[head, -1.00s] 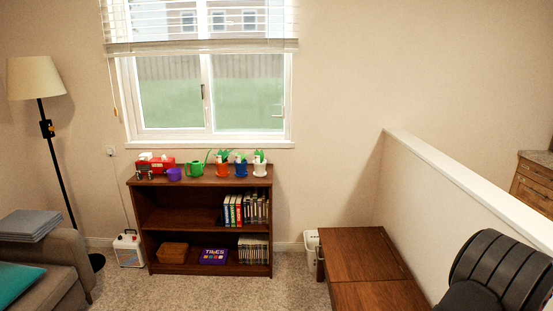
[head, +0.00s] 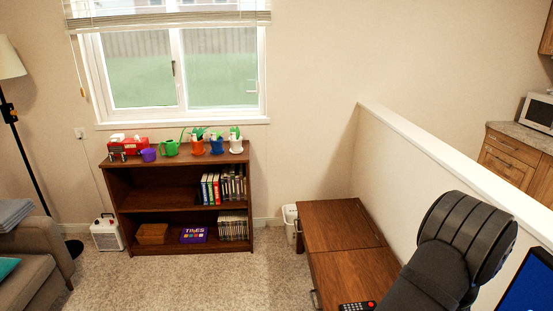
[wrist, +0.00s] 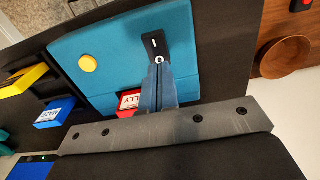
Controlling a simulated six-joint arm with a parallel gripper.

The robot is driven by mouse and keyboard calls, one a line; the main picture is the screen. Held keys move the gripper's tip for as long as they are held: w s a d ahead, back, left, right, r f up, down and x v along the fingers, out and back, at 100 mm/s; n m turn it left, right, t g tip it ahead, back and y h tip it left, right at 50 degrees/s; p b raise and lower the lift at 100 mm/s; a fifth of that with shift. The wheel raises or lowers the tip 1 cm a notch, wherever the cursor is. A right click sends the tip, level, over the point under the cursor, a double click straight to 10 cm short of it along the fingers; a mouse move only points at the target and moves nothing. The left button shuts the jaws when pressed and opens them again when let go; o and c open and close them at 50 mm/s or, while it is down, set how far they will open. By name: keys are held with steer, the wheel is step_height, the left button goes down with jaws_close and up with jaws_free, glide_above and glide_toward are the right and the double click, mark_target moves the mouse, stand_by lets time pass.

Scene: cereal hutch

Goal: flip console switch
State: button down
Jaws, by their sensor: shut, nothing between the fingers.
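In the wrist view, a teal box-like console (wrist: 115,50) fills the upper middle. It has a round yellow button (wrist: 88,63) and a black switch plate (wrist: 152,40) with a small pale mark on it. My gripper (wrist: 158,64) is shut and empty. Its blue-grey fingers point up the picture, with the tips over or just below the black plate. I cannot tell whether they touch it. A small light ring shows at the tips; I cannot tell if it is part of the switch. The head view shows neither console nor fingers.
A red lettered box (wrist: 130,99), a blue box (wrist: 55,113) and a yellow block (wrist: 22,80) lie close by. A wooden bowl (wrist: 285,58) is at the right.

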steer(key=shift+r, duration=2.65)
steer(key=shift+f, duration=0.15)
steer(key=shift+f, duration=3.4)
steer(key=shift+r, duration=0.15)
